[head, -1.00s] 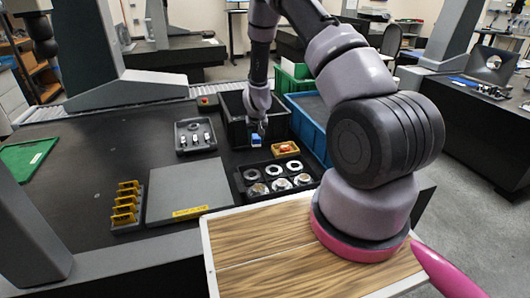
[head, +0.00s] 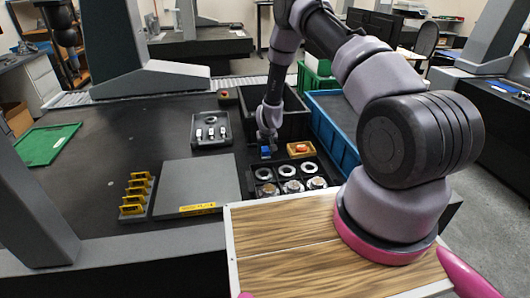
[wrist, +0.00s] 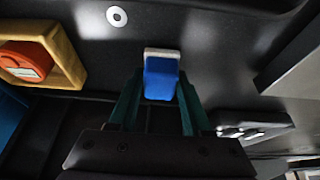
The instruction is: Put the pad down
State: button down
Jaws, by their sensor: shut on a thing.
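The pad is a small blue block with a pale edge. It shows in the wrist view (wrist: 160,78) between the two green fingers of my gripper (wrist: 160,98), which is shut on it. In the head view the pad (head: 265,152) hangs at the tip of my gripper (head: 267,142), over the dark table between the wooden box with the red part and the grey plate. Whether the pad touches the table cannot be told.
A yellowish box with a red part (head: 300,149) stands close to the right of my gripper. A black tray of rings (head: 249,190) lies in front, a grey plate (head: 200,183) to the left. A black bin (head: 294,122) and blue crate (head: 335,145) stand nearby.

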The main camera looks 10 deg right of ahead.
jog(key=shift+f, duration=0.35)
jog(key=shift+c, duration=1.7)
grip_release()
jog(key=shift+f, duration=0.15)
